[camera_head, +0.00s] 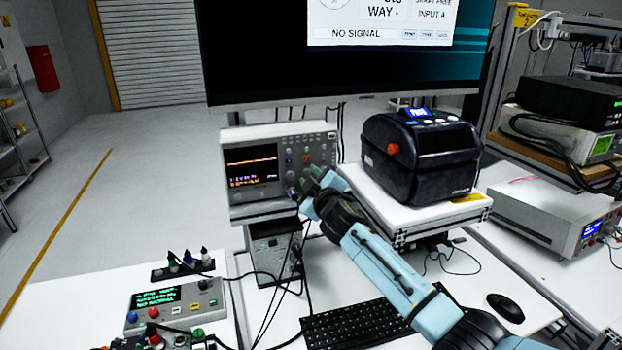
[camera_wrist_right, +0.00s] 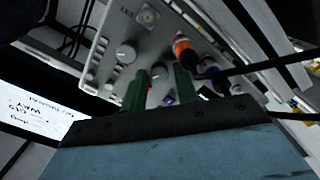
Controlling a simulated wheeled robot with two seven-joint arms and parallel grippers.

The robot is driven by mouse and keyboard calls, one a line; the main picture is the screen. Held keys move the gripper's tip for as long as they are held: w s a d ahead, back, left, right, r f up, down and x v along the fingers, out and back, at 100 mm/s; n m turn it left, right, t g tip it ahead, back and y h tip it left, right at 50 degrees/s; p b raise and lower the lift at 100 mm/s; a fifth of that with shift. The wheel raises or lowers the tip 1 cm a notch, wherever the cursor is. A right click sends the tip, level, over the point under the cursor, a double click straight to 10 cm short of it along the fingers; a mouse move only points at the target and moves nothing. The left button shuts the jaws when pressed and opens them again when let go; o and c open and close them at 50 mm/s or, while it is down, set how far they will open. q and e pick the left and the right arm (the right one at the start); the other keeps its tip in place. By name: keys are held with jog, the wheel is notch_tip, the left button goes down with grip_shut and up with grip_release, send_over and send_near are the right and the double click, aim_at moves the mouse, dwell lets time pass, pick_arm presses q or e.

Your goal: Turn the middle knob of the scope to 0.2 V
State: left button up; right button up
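The scope (camera_head: 251,186) is a grey box on a stand left of centre, with a lit screen (camera_head: 252,166) showing an orange trace and small text I cannot read. My right gripper (camera_head: 317,179) is at the lower right of its front panel and hides some controls. In the right wrist view its two green fingers (camera_wrist_right: 161,77) point at the panel with a gap between them. A small grey knob (camera_wrist_right: 158,70) shows between the tips; I cannot tell whether they touch it. A larger grey knob (camera_wrist_right: 126,53) is to their left. My left gripper is out of view.
Cables with an orange-ringed plug (camera_wrist_right: 184,48) sit close beside the right finger. A dark label printer (camera_head: 420,165) stands right of the scope, a monitor (camera_head: 350,90) behind. A keyboard (camera_head: 355,322) and small control boxes (camera_head: 175,303) lie in front.

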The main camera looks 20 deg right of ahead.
jog(key=s, duration=1.3)
jog(key=shift+s+d, duration=0.2)
jog(key=shift+d, duration=0.05)
